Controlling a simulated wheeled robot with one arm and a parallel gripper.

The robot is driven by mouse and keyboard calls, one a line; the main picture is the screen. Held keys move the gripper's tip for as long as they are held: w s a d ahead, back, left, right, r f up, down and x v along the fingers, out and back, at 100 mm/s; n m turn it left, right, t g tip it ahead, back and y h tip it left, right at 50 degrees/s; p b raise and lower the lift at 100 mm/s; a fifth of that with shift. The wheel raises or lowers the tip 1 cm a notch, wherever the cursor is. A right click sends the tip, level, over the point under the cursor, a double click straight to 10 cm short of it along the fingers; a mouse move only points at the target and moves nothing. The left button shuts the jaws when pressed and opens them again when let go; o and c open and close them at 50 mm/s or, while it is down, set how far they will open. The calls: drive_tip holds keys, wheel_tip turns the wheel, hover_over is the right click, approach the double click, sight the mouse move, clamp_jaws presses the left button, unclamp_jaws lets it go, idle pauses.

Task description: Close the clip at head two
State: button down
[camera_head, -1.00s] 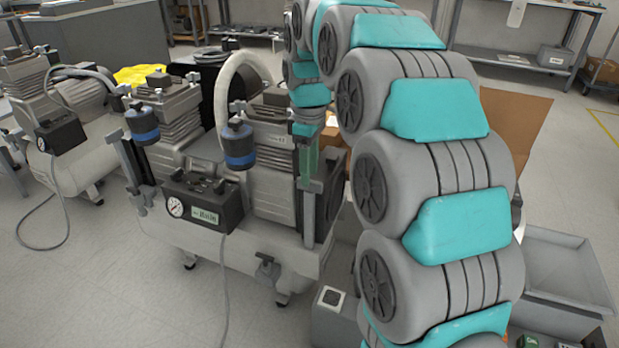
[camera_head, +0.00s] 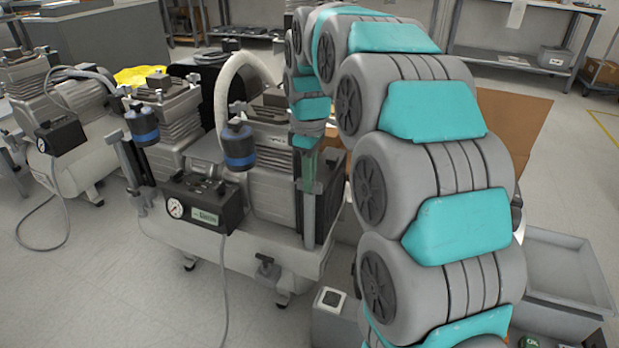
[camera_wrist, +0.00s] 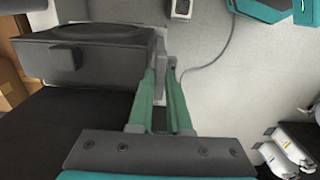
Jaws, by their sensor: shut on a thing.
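A two-head compressor (camera_head: 240,242) stands in the middle of the camera_head view. My gripper (camera_head: 309,172) is at the right end of its right-hand head (camera_head: 272,165), above an upright grey bar (camera_head: 309,215). In the wrist view my gripper's green fingers (camera_wrist: 161,95) point away from the camera, around a narrow grey piece (camera_wrist: 160,112) beside the dark head block (camera_wrist: 95,57). The gripper is shut on this piece, which I take to be the clip. Its far end is partly hidden, and I cannot tell whether the clip is latched.
A gauge box (camera_head: 203,206) is on the compressor's front, with blue-banded filters (camera_head: 238,147) above. A second compressor (camera_head: 65,120) stands at the left. A grey bin (camera_head: 565,270) and a cardboard box (camera_head: 515,125) are at the right.

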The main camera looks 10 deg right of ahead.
drive_tip(key=shift+m, duration=0.4)
drive_tip(key=m+p, duration=0.1)
drive_tip(key=m, duration=0.2)
drive_tip(key=shift+m, duration=0.4)
drive_tip(key=m+p, duration=0.1)
drive_tip(key=m, duration=0.3)
drive_tip(key=m+p, duration=0.1)
drive_tip(key=m, duration=0.4)
drive_tip(key=m+p, duration=0.1)
drive_tip(key=m, duration=0.3)
drive_tip(key=shift+m, duration=0.3)
drive_tip(key=c, duration=0.9)
unclamp_jaws()
drive_tip(key=shift+o, duration=0.2)
drive_tip(key=shift+r, duration=0.15)
